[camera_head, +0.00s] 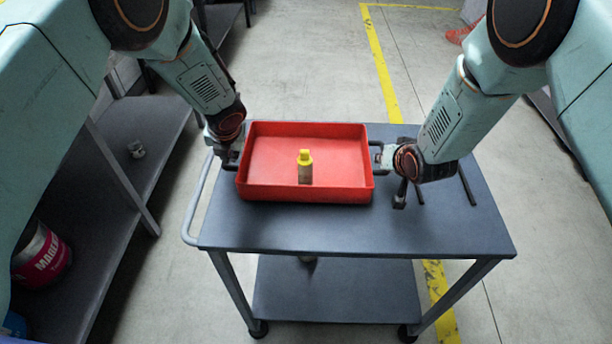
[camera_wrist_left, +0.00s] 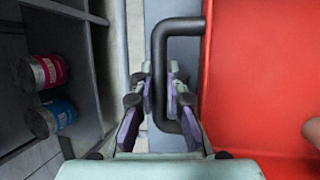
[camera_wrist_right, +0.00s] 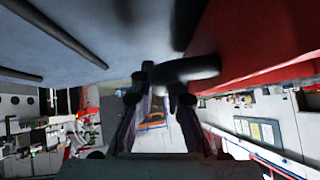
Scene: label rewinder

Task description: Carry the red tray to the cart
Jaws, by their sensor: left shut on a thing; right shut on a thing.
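The red tray (camera_head: 300,193) is level over the left part of the cart's dark grey top (camera_head: 340,232); I cannot tell whether it touches the top. My left gripper (camera_head: 230,154) is shut on the tray's left black handle, which shows between the jaws in the left wrist view (camera_wrist_left: 163,55). My right gripper (camera_head: 384,156) is shut on the right handle, seen dark and close in the right wrist view (camera_wrist_right: 185,70). The right fingertips are partly hidden in the head view.
Dark bars (camera_head: 467,185) lie on the cart top at the right. The cart's push handle (camera_head: 197,200) is at its left. A shelf (camera_head: 110,150) with a pink-labelled can (camera_head: 42,258) stands at the left. Open floor with a yellow line (camera_head: 380,60) lies beyond.

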